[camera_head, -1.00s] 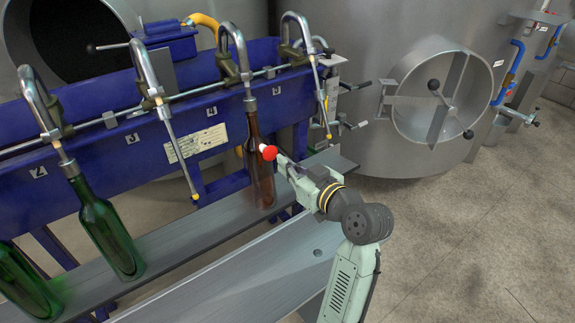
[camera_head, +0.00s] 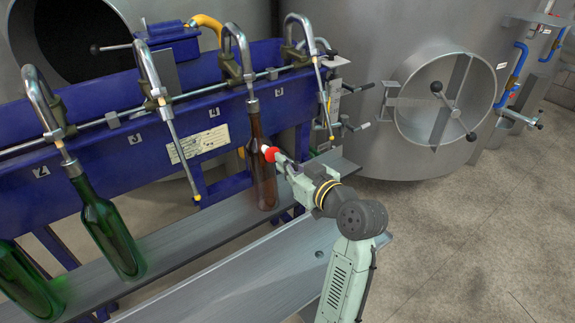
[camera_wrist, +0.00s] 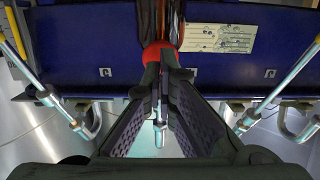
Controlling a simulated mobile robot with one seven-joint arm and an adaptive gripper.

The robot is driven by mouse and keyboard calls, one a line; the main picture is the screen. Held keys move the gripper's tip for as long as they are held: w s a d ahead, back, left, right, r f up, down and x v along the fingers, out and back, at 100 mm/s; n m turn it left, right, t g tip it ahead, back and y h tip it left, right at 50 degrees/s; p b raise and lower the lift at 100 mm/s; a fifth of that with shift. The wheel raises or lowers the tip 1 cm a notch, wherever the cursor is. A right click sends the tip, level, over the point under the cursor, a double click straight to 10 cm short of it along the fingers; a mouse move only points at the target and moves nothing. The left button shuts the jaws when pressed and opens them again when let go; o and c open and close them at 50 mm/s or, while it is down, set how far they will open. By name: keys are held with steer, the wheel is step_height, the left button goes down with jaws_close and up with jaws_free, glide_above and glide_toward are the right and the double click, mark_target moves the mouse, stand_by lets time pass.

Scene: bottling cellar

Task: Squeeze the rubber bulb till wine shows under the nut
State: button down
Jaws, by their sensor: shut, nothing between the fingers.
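The red rubber bulb (camera_head: 270,153) shows in front of the brown bottle (camera_head: 262,178), level with its upper body. It also shows in the wrist view (camera_wrist: 154,51), just beyond my fingertips. My gripper (camera_head: 283,162) points at the bulb from the right. In the wrist view its fingers (camera_wrist: 162,72) are closed together, with nothing visible between them, and partly cover the bulb. I cannot tell whether they touch it. The brown bottle stands upright under a metal filling spout (camera_head: 251,104). The nut is not clearly identifiable, and I cannot make out wine there.
Green bottles (camera_head: 108,235) stand to the left on the grey bench (camera_head: 185,248). The blue filler frame (camera_head: 100,150) with more spouts runs behind. A steel tank (camera_head: 385,60) with a round hatch stands at right. The floor (camera_head: 460,240) on the right is clear.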

steer(key=x, duration=0.3)
stand_by(0.8)
steer(key=shift+s, duration=0.15)
steer(key=shift+v, duration=1)
steer(key=shift+w+a, duration=0.1)
steer(key=shift+w, duration=0.15)
steer(key=shift+b+x, duration=0.35)
steer(key=shift+x, duration=0.5)
steer(key=shift+s, duration=0.25)
steer(key=shift+v, duration=0.85)
steer(key=shift+w+a+f, duration=0.1)
steer(key=shift+w, duration=0.35)
